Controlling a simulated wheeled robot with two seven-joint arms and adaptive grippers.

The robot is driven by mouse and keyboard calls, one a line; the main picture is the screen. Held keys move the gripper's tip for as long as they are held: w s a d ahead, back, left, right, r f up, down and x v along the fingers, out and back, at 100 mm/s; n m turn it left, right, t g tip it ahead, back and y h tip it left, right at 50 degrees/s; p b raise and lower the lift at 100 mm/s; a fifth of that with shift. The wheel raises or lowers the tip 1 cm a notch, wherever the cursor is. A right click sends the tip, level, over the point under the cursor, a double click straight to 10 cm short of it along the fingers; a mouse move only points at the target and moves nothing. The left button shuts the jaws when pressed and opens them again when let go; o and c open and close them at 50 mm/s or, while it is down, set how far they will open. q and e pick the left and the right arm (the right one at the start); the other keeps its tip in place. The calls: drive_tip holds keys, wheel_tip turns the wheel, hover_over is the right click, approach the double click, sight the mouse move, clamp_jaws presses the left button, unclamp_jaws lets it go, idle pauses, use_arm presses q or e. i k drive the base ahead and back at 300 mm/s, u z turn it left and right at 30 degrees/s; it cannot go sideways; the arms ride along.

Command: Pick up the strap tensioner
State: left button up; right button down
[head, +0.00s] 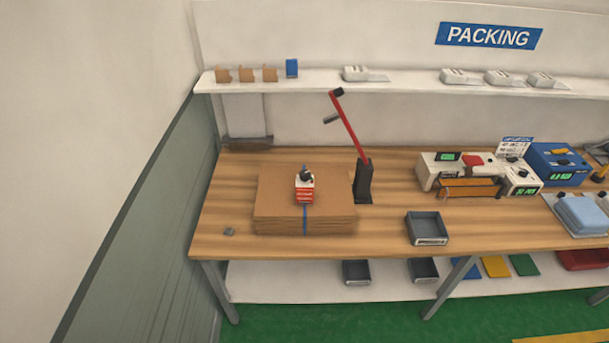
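A long red lever tool (349,125) with a black tip and a grey side piece leans up and left from a black upright base (364,181) on the wooden table. Beside it on the left lies a stack of flat brown cardboard (275,206) with a blue strap (305,220) around it. A small red and white item (304,191) with a black top sits on the stack over the strap. I cannot tell for certain which of the two is the strap tensioner. Neither of my grippers shows in the head view.
The wooden table (390,238) has a grey bin (427,228) at its front and a white machine (452,171) and blue device (560,165) at right. A shelf (415,85) runs above. A wall stands left.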

sight(304, 192)
drive_tip(key=u, duration=0.05)
drive_tip(key=i, duration=1.05)
drive_tip(key=u, duration=0.05)
